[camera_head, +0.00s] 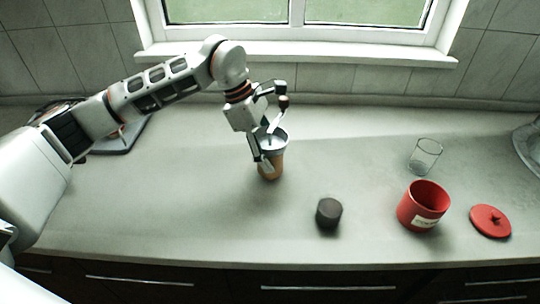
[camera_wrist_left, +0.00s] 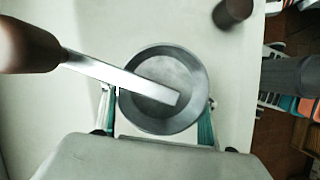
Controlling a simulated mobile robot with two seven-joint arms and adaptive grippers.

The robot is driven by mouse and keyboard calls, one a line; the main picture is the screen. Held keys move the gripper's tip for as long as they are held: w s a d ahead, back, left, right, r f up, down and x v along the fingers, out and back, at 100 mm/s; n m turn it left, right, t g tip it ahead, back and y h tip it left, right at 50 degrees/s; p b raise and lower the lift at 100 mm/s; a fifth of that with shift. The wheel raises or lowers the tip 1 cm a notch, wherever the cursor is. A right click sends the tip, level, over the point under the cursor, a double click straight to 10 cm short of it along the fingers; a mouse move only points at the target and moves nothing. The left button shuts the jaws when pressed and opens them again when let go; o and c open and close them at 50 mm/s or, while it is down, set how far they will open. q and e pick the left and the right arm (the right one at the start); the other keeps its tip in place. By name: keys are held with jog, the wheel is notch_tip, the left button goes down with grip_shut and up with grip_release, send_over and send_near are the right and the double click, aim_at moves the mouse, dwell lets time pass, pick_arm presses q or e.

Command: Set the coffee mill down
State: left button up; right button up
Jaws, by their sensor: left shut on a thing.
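The coffee mill (camera_head: 271,166) has a brown body, a grey metal bowl-like top and a crank handle with a dark brown knob. It looks upright at the middle of the counter in the head view; I cannot tell whether its base touches the surface. My left gripper (camera_head: 262,149) is shut around its upper part. In the left wrist view, the mill's round grey top (camera_wrist_left: 165,90) sits between the fingers of my left gripper (camera_wrist_left: 158,115), with the crank reaching to the left. The mill's lower body is hidden there. My right gripper is not in view.
A dark round cylinder (camera_head: 328,213) stands right of the mill, nearer the front. Further right are an open red pot (camera_head: 423,206), its red lid (camera_head: 490,221) and a clear glass (camera_head: 425,156). The counter (camera_head: 180,205) left of the mill is bare. A window sill (camera_head: 300,53) runs behind.

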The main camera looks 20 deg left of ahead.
aim_at(259, 135)
pick_arm(q)
jog(key=shift+f, duration=0.35)
jog(key=shift+f, duration=0.15)
jog(key=o, duration=1.6)
jog(key=shift+o, duration=0.2)
jog(key=v, duration=1.2)
